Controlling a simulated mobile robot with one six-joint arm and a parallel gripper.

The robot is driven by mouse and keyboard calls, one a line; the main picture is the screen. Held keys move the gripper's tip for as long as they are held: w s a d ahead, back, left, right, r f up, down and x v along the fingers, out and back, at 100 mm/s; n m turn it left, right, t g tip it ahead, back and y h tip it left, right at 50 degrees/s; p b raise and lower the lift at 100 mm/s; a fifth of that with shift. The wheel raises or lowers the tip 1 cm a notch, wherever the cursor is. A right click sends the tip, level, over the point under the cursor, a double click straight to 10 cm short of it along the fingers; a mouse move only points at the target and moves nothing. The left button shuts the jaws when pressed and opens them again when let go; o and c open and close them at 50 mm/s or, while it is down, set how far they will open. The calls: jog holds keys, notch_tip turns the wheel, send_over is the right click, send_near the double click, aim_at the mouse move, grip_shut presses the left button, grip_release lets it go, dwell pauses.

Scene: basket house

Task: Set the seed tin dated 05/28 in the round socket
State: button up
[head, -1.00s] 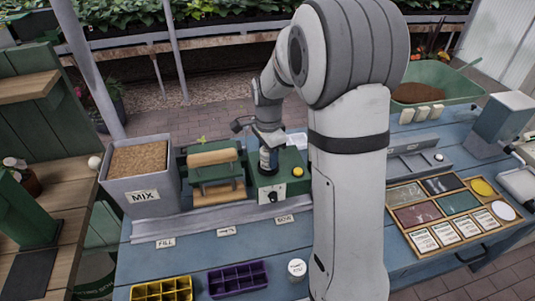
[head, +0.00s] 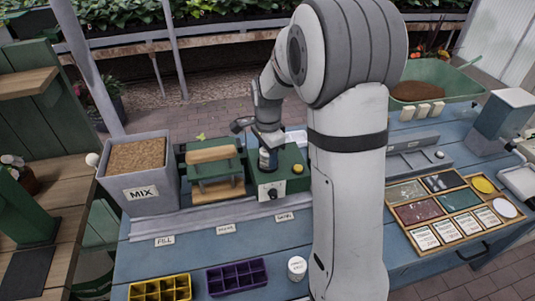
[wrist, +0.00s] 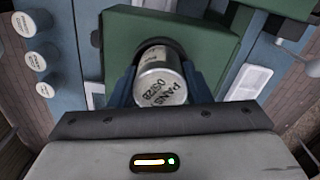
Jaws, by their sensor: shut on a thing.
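My gripper (head: 268,143) is shut on a small silver tin with a dark band (head: 267,160). In the wrist view the tin (wrist: 161,82) sits between my two blue-grey fingers, and its label reads "PANS" and "05/28". The tin is at the top of a green box (head: 282,182) with a dark knob and a yellow button. The green box (wrist: 190,22) also shows behind the tin in the wrist view, with a dark rounded edge beside the tin. The round socket is mostly hidden by the tin. I cannot tell how deep the tin sits.
Yellow (head: 160,289) and purple (head: 237,277) trays lie in front. Several white-lidded round tins (wrist: 34,60) show at left in the wrist view.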

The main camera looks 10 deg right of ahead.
jog(key=o, duration=1.5)
jog(key=shift+o, duration=0.2)
jog(key=shift+r+p, duration=2.75)
jog(key=shift+r, duration=1.3)
